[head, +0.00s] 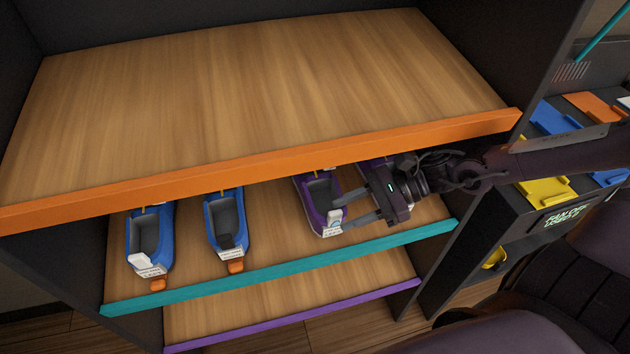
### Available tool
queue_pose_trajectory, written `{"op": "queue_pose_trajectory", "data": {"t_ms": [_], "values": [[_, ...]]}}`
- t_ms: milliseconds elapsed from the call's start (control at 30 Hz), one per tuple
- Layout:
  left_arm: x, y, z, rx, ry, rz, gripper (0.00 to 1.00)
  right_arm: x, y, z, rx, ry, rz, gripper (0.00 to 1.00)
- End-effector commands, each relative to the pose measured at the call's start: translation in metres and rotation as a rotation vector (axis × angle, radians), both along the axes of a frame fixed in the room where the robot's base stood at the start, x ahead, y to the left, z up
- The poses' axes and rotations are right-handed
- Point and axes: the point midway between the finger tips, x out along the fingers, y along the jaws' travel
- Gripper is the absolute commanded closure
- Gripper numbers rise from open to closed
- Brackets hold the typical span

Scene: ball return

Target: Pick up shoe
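A purple shoe (313,191) stands on the middle shelf with its heel toward the front edge. A second purple shoe (371,174) is just right of it, mostly hidden behind my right gripper. My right gripper (343,213) reaches in from the right. Its two fingers are spread apart, with the tips close to the heel of the left purple shoe. Whether they touch the shoe cannot be told. Two blue shoes, one at far left (164,222) and one nearer the middle (212,218), stand on the same shelf. My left gripper is out of view.
The upper shelf (230,90) with its orange edge is empty and overhangs the shoes. The middle shelf has a teal edge (290,265); the lower shelf (290,298) looks bare. A dark unit with blue, orange and yellow trays (545,191) stands at right.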

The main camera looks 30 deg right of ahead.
Motion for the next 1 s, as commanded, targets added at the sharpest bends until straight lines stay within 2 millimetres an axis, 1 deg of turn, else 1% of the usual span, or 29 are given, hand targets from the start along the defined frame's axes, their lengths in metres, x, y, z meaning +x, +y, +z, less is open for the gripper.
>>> {"op": "queue_pose_trajectory", "data": {"t_ms": [267,367,500,700,767,1000], "values": [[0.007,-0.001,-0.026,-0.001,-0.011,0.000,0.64,0.012,0.029,-0.015,0.002,0.001,0.001,0.62],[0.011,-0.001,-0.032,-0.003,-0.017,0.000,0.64,0.015,0.038,-0.017,0.002,0.000,0.001,0.62],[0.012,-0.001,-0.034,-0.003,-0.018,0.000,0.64,0.017,0.043,-0.016,0.000,0.000,0.000,0.62],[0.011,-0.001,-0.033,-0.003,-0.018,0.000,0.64,0.017,0.043,-0.015,0.000,0.000,-0.001,0.62],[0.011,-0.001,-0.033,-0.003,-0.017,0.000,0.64,0.017,0.043,-0.014,0.000,0.000,-0.001,0.68],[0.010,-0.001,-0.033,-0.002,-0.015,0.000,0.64,0.017,0.043,-0.014,0.000,0.000,-0.001,1.00]]}}
